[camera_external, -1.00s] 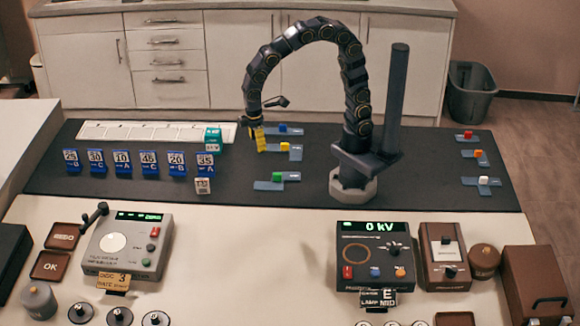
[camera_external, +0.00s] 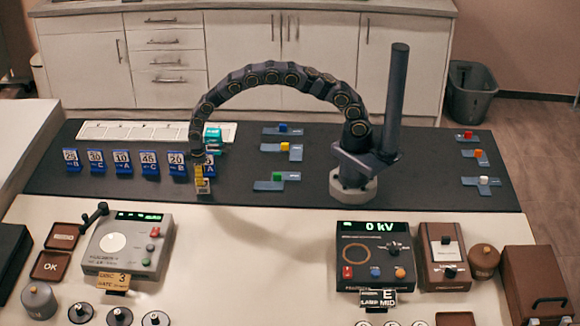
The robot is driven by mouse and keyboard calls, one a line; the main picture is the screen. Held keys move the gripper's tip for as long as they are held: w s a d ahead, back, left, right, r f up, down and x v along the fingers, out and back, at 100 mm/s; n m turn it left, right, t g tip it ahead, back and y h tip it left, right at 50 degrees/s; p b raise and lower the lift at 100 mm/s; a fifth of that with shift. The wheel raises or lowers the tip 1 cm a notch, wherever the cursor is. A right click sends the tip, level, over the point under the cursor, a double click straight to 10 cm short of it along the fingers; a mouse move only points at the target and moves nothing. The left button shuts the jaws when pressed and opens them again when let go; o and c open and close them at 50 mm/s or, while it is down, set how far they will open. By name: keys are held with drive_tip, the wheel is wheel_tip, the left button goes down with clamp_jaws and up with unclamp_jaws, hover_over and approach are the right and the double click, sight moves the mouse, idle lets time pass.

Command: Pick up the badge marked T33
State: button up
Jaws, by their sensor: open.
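A teal block (camera_external: 212,132) stands behind my gripper. The blue-based number card at the right end of its row is partly hidden by my gripper.
Several blue number cards (camera_external: 122,160) stand in a row to the left. A white slotted strip (camera_external: 130,131) lies behind them. Blue pieces with a yellow (camera_external: 284,147) and a green block (camera_external: 277,177) lie right of my gripper. A grey console (camera_external: 128,245) stands in front, left.

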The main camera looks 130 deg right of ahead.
sight(204, 193)
drive_tip(key=shift+a+f, duration=0.1)
drive_tip(key=shift+f, duration=2.55)
clamp_jaws()
